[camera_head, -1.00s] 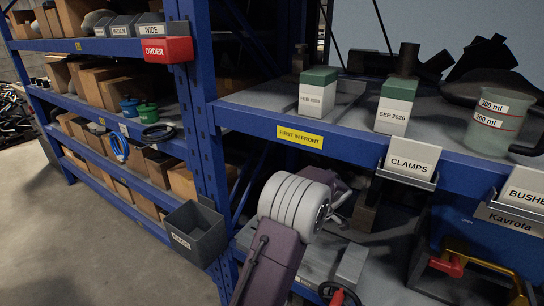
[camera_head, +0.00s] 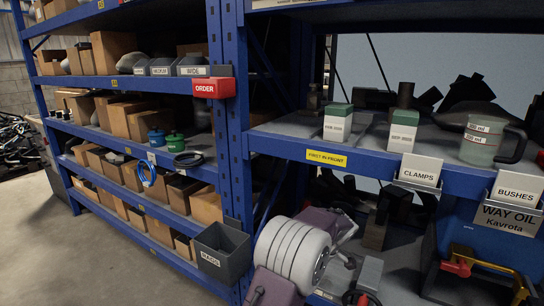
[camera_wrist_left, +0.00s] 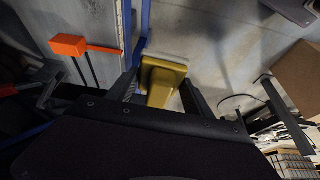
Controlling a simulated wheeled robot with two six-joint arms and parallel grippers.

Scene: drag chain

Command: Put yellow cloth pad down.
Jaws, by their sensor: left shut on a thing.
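The yellow cloth pad (camera_wrist_left: 162,80) shows in the left wrist view, between the two dark fingers of my left gripper (camera_wrist_left: 160,88). The gripper is shut on the pad. The pad hangs beyond the fingers, with a pale grey surface and a blue strip behind it. In the head view, an arm of mine rises from the bottom centre in front of the lower shelf. The gripper and the pad cannot be made out there. My right gripper is in neither view.
A grey RAGS bin (camera_head: 222,252) hangs on the blue rack at lower centre. The upper shelf holds green-topped boxes (camera_head: 337,122) and a measuring jug (camera_head: 486,140). CLAMPS (camera_head: 420,171) and BUSHES (camera_head: 516,190) labels hang at its edge. A red ORDER tag (camera_head: 213,88) sticks out at the left.

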